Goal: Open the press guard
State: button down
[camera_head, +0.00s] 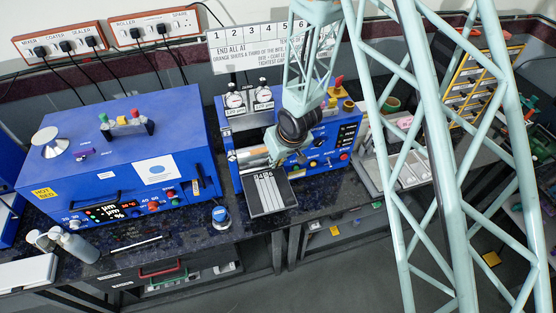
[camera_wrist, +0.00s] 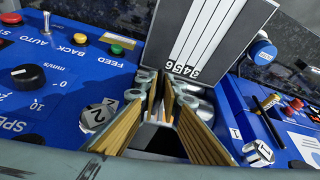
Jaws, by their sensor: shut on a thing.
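The blue press (camera_head: 330,145) with two round gauges stands on the dark bench in the middle of the head view. My gripper (camera_head: 284,156) is at its front, just above the striped, numbered plate (camera_head: 268,196). In the wrist view my gripper (camera_wrist: 163,100) has its fingers close together, shut on a thin part at the press front. That part looks like the press guard, but the fingers hide most of it. The press's control panel (camera_wrist: 55,85) fills the left of the wrist view, and the numbered plate (camera_wrist: 205,40) stands out beyond the fingertips.
A large blue machine (camera_head: 120,150) stands to the left, with a blue-topped jar (camera_head: 221,215) at its front right. A grey tray (camera_head: 410,170) lies on the bench to the right. The floor in front of the bench is clear.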

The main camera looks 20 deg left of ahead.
jog(key=c, duration=2.8)
grip_release()
jog(key=shift+s+r, duration=0.1)
jog(key=shift+r, duration=0.05)
jog(key=shift+v, duration=5.8)
